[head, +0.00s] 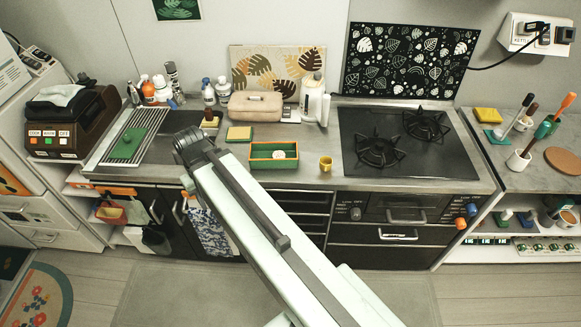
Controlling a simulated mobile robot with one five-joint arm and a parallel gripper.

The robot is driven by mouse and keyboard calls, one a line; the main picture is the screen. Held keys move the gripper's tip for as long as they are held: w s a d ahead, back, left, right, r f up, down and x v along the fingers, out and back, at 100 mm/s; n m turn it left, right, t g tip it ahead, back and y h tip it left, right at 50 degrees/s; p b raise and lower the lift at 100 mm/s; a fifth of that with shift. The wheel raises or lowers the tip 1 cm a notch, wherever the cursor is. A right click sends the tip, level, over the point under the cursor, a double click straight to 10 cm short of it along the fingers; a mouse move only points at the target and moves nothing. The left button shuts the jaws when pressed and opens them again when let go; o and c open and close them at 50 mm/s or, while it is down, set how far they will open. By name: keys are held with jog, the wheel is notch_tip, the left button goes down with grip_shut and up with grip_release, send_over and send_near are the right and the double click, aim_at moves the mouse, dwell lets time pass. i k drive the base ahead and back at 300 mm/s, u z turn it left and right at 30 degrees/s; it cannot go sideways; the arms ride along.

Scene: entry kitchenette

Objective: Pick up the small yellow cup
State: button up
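The small yellow cup (325,164) stands upright on the grey counter, near its front edge, between the green tray and the black stove. My arm reaches up from the bottom of the head view, and its dark end, my gripper (188,143), is over the sink area at the left. It is well to the left of the cup and apart from it. The fingers are too small and dark to tell whether they are open or shut. Nothing hides the cup.
A green tray (262,163) with a pale round thing in it is just left of the cup. A black two-burner stove (405,170) is to its right. A white kettle (316,99) and a beige case (254,107) stand behind. Some bare counter (318,143) surrounds the cup.

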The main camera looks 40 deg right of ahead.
aim_at(326, 162)
jog(key=u, duration=1.8)
jog(key=k, duration=0.75)
jog(key=z, duration=0.25)
